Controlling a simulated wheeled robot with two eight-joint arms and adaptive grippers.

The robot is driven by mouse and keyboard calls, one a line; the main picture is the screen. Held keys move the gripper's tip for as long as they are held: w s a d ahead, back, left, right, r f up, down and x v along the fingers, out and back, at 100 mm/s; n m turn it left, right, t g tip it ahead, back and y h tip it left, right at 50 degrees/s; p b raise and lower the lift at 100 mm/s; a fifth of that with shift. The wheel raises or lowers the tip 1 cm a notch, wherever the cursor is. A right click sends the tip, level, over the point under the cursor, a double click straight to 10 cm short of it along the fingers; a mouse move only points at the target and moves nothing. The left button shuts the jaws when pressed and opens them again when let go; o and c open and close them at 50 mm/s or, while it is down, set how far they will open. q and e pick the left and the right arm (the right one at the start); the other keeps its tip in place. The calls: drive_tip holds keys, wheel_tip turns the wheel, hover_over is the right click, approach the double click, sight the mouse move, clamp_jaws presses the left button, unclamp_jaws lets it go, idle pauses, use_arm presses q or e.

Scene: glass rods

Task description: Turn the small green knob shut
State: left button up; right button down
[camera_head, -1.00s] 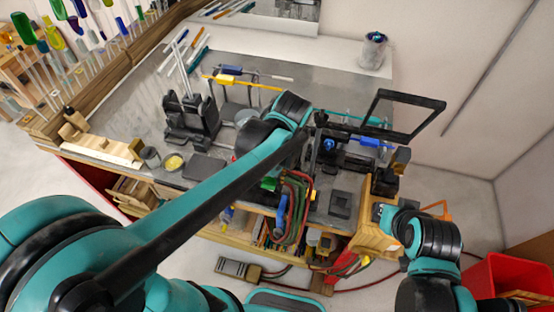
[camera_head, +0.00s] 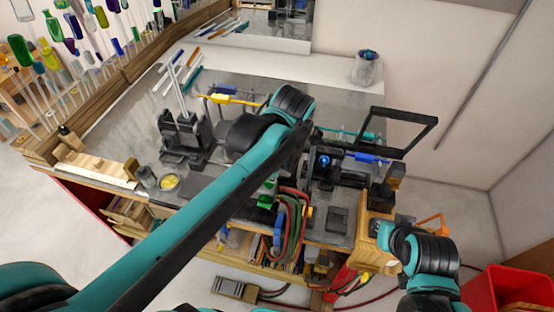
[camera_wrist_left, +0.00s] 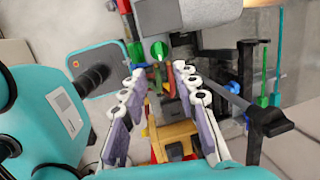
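A small green knob (camera_wrist_left: 159,50) shows in the left wrist view, just ahead of my left gripper (camera_wrist_left: 158,72). The gripper's two white and purple fingers are apart, with nothing between the tips that I can see held. I cannot tell whether a fingertip touches the knob. Another green part (camera_wrist_left: 136,52) stands left of the knob, below a red one (camera_wrist_left: 124,6). In the head view a green part (camera_head: 266,199) shows beside the hoses at the bench's front edge; my left arm crosses over the bench and hides the left gripper there.
Red and green hoses (camera_head: 293,225) hang at the bench front. A black framed panel (camera_head: 398,132) and a burner-like device (camera_head: 325,165) stand at right. Black rod stands (camera_head: 184,138) are at left. A red bin (camera_head: 505,285) is on the floor at right.

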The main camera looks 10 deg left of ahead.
use_arm(q)
drive_tip(key=v, duration=0.5)
drive_tip(key=shift+a, duration=0.1)
idle(0.4)
